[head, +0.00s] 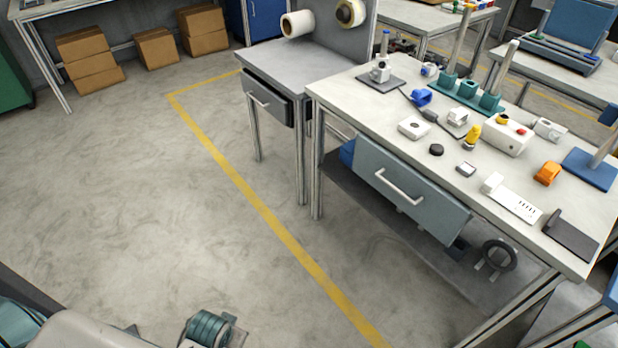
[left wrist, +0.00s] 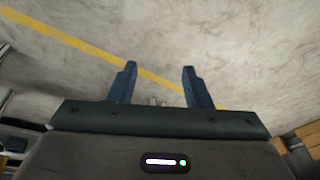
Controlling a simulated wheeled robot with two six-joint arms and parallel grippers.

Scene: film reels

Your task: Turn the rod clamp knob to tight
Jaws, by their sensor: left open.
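A small stand on the far left corner of the white workbench has a dark base plate (head: 381,82), a white clamp-like block (head: 380,71) and a short blue-topped post (head: 385,42). It may be the rod clamp, but its knob and setting are too small to tell. My left gripper (left wrist: 158,70) is open and empty in the left wrist view, with bare floor beyond its two blue fingers. It is well away from the bench. My right gripper is not in view.
The workbench (head: 335,88) holds several small parts, including a teal rod holder (head: 467,95), a yellow-topped piece (head: 473,133) and a white button box (head: 505,135). A grey side table (head: 300,62) adjoins its left. Floor (head: 140,200) with a yellow line (head: 250,195) is clear.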

